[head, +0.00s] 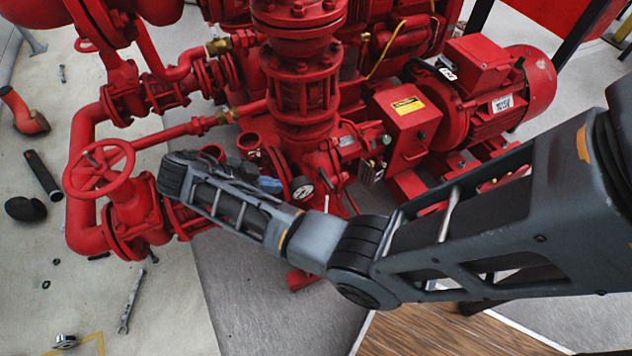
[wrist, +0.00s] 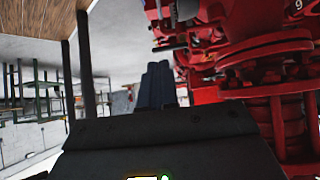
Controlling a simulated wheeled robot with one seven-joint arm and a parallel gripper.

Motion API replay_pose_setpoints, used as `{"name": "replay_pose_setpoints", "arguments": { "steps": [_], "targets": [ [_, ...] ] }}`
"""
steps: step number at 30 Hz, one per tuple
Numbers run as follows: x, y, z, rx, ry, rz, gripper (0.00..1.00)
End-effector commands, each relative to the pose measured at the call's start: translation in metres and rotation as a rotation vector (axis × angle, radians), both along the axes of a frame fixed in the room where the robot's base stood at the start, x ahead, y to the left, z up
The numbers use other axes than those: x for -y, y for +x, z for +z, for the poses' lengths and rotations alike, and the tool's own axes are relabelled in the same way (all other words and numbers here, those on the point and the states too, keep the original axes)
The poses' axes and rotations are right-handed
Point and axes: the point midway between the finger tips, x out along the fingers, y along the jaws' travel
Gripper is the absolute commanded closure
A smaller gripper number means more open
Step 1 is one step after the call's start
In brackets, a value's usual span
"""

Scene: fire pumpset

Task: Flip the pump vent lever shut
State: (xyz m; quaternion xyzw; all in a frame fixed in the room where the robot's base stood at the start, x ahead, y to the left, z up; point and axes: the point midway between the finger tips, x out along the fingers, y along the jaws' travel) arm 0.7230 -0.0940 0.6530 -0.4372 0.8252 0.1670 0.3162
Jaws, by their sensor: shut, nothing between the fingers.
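The red pump (head: 300,95) stands at the centre of the head view, and its flanged red body (wrist: 275,75) fills the right of the wrist view. I cannot pick out the vent lever for certain in either view. A small dark bar (wrist: 170,47) sticks out from the red parts above my fingers in the wrist view. My gripper (wrist: 157,82) shows there with its fingers together and nothing between them, left of the red body and seemingly apart from it. In the head view my arm's end folds down among the pump's front fittings and largely hides the gripper.
A pressure gauge (head: 302,188) sits close to my arm. A red handwheel (head: 99,167) and piping stand at left, a red motor (head: 490,95) at right. A wrench (head: 130,300) and other loose items lie on the floor.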

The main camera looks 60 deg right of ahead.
Motion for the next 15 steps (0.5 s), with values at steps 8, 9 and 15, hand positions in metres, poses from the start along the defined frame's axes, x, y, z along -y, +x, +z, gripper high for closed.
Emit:
{"name": "replay_pose_setpoints", "arguments": {
  "steps": [8,9,15],
  "targets": [
    [0.009,-0.007,-0.01,-0.003,0.001,0.0,1.0],
    [0.013,-0.01,-0.014,-0.003,0.001,0.0,1.0],
    [0.036,-0.026,-0.039,-0.004,0.002,0.0,1.0]
  ]
}}
